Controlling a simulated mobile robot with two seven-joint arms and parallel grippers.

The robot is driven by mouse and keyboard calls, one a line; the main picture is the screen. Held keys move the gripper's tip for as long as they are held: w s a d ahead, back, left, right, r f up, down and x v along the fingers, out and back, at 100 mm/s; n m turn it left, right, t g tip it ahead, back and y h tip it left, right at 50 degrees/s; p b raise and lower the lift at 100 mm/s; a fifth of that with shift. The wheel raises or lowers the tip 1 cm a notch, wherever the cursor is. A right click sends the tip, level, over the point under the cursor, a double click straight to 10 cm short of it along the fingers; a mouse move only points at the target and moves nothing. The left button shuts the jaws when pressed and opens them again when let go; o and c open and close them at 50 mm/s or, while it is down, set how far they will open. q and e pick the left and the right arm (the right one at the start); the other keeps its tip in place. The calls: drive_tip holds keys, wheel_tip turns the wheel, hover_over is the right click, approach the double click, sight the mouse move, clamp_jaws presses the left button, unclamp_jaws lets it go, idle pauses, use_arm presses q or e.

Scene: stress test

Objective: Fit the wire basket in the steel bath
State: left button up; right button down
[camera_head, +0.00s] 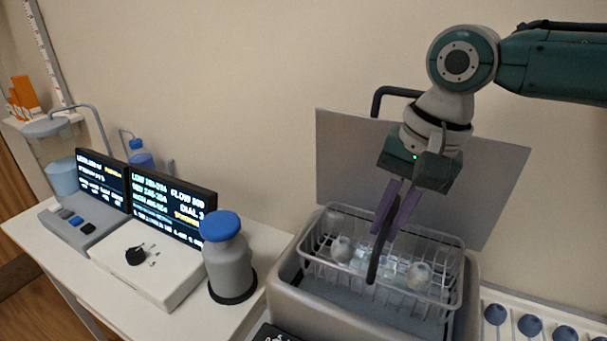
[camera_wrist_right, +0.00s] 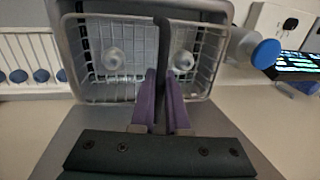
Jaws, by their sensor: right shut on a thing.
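The wire basket (camera_head: 313,262) is a pale rectangular wire frame with a dark carrying handle (camera_head: 373,268) arching over it. Round pale glass pieces lie inside, and it also shows in the right wrist view (camera_wrist_right: 97,97). My right gripper (camera_head: 384,228) has purple fingers and is shut on the handle; in the wrist view the fingers (camera_wrist_right: 163,100) pinch it from both sides. The basket is over the mouth of the grey steel bath (camera_head: 290,297), its rim above the bath's rim. I cannot tell whether it touches the bath. My left gripper is not in view.
A raised lid panel (camera_head: 500,180) stands behind the bath. A grey bottle with a blue cap (camera_head: 228,268) is just left of it, beside a white dial box (camera_head: 150,275) and lit screens (camera_head: 165,208). A white rack with blue caps (camera_head: 530,325) stands at right.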

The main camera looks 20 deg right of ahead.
drive_tip(key=shift+f, duration=0.4)
drive_tip(key=shift+f, duration=0.15)
idle(0.5)
drive_tip(key=shift+f, duration=0.45)
idle(0.5)
drive_tip(key=shift+f, duration=0.45)
idle(0.7)
drive_tip(key=shift+f+b, duration=0.3)
drive_tip(key=shift+f, duration=0.3)
idle(0.8)
drive_tip(key=shift+f, duration=0.3)
idle(0.7)
drive_tip(key=shift+f+b, duration=0.4)
drive_tip(key=shift+f, duration=0.2)
